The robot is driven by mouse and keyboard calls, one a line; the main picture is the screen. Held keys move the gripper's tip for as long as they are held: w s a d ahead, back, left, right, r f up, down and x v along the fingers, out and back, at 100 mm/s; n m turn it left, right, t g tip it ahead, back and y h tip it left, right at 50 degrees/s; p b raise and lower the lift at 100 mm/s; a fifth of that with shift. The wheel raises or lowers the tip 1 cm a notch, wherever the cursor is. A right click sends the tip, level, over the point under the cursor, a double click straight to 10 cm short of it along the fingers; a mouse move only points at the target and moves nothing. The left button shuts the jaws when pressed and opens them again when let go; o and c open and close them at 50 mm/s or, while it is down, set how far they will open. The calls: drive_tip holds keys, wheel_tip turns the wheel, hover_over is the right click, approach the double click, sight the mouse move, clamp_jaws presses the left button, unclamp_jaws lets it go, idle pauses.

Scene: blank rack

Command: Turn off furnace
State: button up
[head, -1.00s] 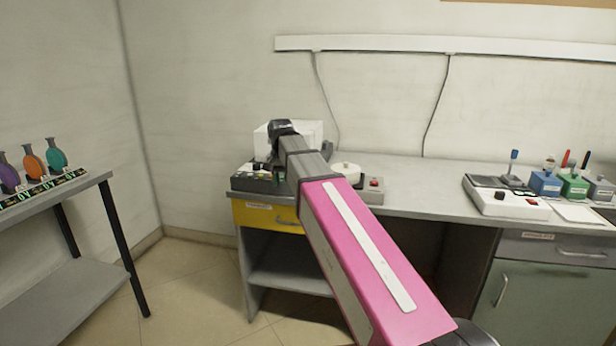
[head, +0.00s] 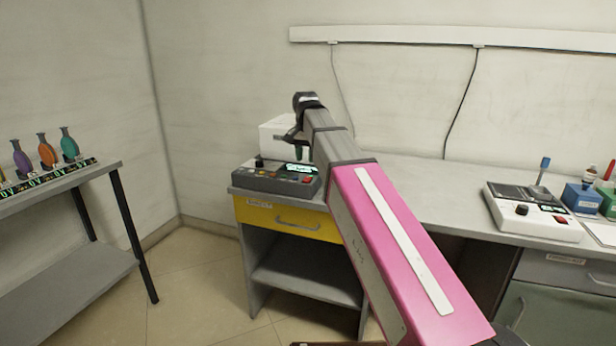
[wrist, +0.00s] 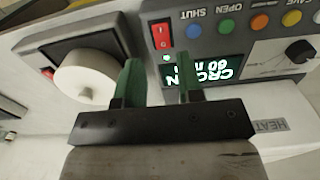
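The unit that looks like the furnace is a white box (head: 276,134) on the bench's left end, with a dark control panel (head: 262,180) in front. In the wrist view the panel shows upside down, with a red rocker switch (wrist: 162,36), a lit green display (wrist: 215,70), coloured buttons lettered OPEN and SHUT, and a black knob (wrist: 300,51). The switch's position is hard to tell. My gripper (head: 297,140) points down over the panel's right part. Its two green fingers (wrist: 159,72) are apart with nothing between them, near the switch and display; contact cannot be told.
A device with a white round disc (wrist: 88,80) stands beside the panel; my arm hides it in the head view. A white scale-like device (head: 535,228) and coloured holders (head: 582,197) stand on the right. A side table (head: 85,185) with flasks is at left; floor between is clear.

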sight(306, 181)
wheel_tip(306, 181, down, 7)
drive_tip(key=shift+f, duration=0.2)
drive_tip(key=shift+c, duration=0.3)
